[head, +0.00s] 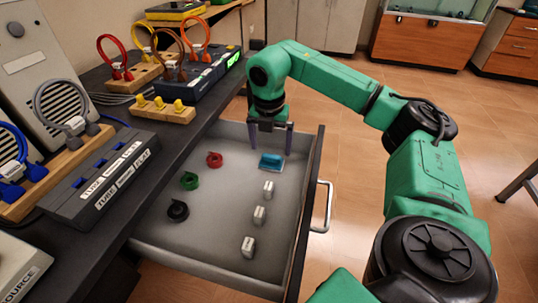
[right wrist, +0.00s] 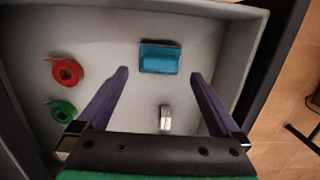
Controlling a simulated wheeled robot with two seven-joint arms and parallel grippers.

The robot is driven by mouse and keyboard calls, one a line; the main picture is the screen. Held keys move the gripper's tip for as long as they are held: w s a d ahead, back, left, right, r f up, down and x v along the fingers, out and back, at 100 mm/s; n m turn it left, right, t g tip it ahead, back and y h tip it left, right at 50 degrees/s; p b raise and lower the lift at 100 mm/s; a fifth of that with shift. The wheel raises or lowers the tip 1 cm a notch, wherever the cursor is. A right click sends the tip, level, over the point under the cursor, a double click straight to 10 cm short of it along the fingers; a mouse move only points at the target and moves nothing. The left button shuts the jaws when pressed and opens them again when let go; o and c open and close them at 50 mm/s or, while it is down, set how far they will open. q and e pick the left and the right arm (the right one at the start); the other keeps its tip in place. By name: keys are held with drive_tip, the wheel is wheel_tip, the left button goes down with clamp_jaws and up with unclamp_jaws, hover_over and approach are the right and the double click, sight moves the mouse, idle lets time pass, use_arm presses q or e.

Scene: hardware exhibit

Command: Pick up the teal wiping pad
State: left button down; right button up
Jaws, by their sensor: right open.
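The teal wiping pad (head: 271,162) lies flat on the floor of the open grey drawer (head: 222,227), near its far right corner. In the right wrist view the pad (right wrist: 160,58) is just ahead of the fingertips, a little right of the middle between them and the far wall. My right gripper (head: 271,142) hangs over the drawer, pointing down, directly above and slightly behind the pad. Its purple fingers (right wrist: 160,75) are wide apart with nothing between them and do not appear to touch the pad. My left gripper is not seen.
Red (head: 214,159), green (head: 189,181) and black (head: 177,210) coils lie at the drawer's left. White blocks (head: 259,215) line its right side. The drawer handle (head: 325,207) sticks out right. The dark bench (head: 150,140) with devices stands left.

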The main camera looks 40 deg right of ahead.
sight(272, 155)
drive_tip(key=f, duration=0.3)
drive_tip(key=d+f, duration=0.1)
drive_tip(key=f, duration=0.1)
drive_tip(key=shift+w+f+b, duration=0.35)
drive_tip(key=shift+b, duration=0.05)
drive_tip(key=shift+a+r, duration=0.1)
drive_tip(key=c, duration=1.1)
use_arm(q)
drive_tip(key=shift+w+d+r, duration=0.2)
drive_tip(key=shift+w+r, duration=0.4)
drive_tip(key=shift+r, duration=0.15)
use_arm(e)
drive_tip(key=shift+r, duration=0.1)
